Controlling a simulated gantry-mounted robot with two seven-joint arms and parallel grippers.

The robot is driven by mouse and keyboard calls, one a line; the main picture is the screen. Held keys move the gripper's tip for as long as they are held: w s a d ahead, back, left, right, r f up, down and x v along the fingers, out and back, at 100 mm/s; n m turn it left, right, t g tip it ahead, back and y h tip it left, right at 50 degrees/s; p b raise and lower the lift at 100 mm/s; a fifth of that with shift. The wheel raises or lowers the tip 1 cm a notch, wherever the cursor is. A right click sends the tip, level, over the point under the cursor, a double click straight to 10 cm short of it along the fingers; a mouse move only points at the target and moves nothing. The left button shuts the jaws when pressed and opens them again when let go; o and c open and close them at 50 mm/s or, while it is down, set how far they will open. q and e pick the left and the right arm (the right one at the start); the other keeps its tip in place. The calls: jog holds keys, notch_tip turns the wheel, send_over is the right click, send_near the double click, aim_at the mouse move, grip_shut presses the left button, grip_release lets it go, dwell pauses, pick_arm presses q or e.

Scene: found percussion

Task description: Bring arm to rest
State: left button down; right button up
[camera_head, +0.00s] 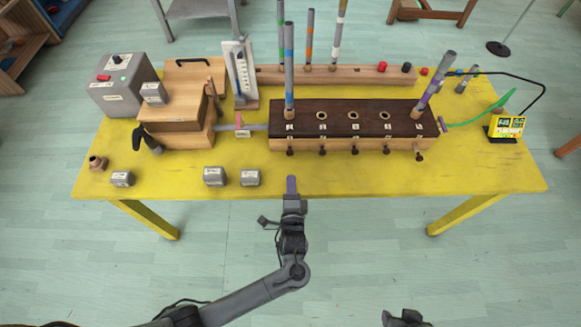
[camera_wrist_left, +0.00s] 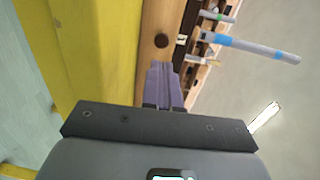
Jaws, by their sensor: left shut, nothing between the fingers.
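My left gripper (camera_head: 291,182) is at the front edge of the yellow table (camera_head: 330,185), in front of the dark-topped wooden block (camera_head: 345,128). Its purple fingers are pressed together with nothing between them; they also show in the left wrist view (camera_wrist_left: 162,78), pointing at the block's front. Whether they touch it I cannot tell. Part of my right arm's dark end (camera_head: 405,318) shows at the bottom edge of the head view; its fingers cannot be made out.
A blue-banded tube (camera_head: 289,70) stands in the block's left end and a purple-banded tube (camera_head: 434,85) leans at its right end. Small grey blocks (camera_head: 214,176) lie along the front left. A wooden box (camera_head: 190,90) stands left. A yellow timer-like display (camera_head: 506,128) stands right.

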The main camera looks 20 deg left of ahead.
pick_arm(q)
jog(key=s+a+f+n+g+h, duration=0.1)
jog(key=s+a+f+n+g, duration=0.1)
jog(key=s+a, duration=0.35)
jog(key=s+a+f+n+g+h, duration=0.1)
jog(key=s+a+f+g, duration=0.15)
jog(key=s, duration=0.65)
jog(key=s+r+n+g+h, duration=0.5)
jog(key=s+r+n+g, duration=0.3)
jog(key=s+r, duration=0.3)
notch_tip(320, 180, up, 32)
jog(key=p, duration=3.3)
jog(key=shift+d, duration=0.45)
